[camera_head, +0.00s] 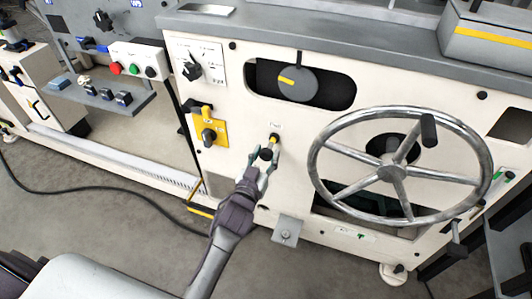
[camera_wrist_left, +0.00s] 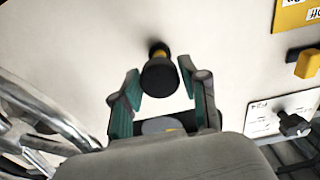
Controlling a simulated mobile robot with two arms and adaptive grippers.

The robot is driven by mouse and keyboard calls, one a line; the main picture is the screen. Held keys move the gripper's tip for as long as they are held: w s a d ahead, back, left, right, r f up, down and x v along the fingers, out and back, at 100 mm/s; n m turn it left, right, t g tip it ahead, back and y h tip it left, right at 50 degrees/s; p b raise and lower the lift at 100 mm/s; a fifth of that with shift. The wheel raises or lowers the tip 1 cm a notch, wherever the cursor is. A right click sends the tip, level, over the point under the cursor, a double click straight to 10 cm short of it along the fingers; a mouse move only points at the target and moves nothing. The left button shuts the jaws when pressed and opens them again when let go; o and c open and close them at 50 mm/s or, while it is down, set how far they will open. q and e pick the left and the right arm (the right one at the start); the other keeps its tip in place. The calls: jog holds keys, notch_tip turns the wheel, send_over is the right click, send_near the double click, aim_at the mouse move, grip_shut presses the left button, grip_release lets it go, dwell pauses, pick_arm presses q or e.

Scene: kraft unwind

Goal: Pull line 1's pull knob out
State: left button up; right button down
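The black pull knob (camera_head: 266,154) sits on a short stem on the cream machine panel, left of the large handwheel, with a small label above it. In the left wrist view the knob (camera_wrist_left: 160,79) stands out from the panel, with a yellow band on its stem. My left gripper (camera_head: 262,162) reaches up to the knob from below. In the left wrist view its green-padded fingers (camera_wrist_left: 160,90) are apart, one on each side of the knob; I cannot tell whether the right one touches it. My right gripper is not in view.
The spoked metal handwheel (camera_head: 393,173) stands out close to the right of the knob. A yellow plate with a black switch (camera_head: 209,135) is on the left, below a rotary selector (camera_head: 193,68). A black cable (camera_head: 110,190) lies on the floor.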

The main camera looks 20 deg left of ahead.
pick_arm(q)
jog(key=shift+o, duration=1.1)
jog(key=shift+s, duration=0.1)
jog(key=s, duration=1.1)
jog(key=shift+s+a, duration=0.25)
jog(key=shift+s, duration=0.15)
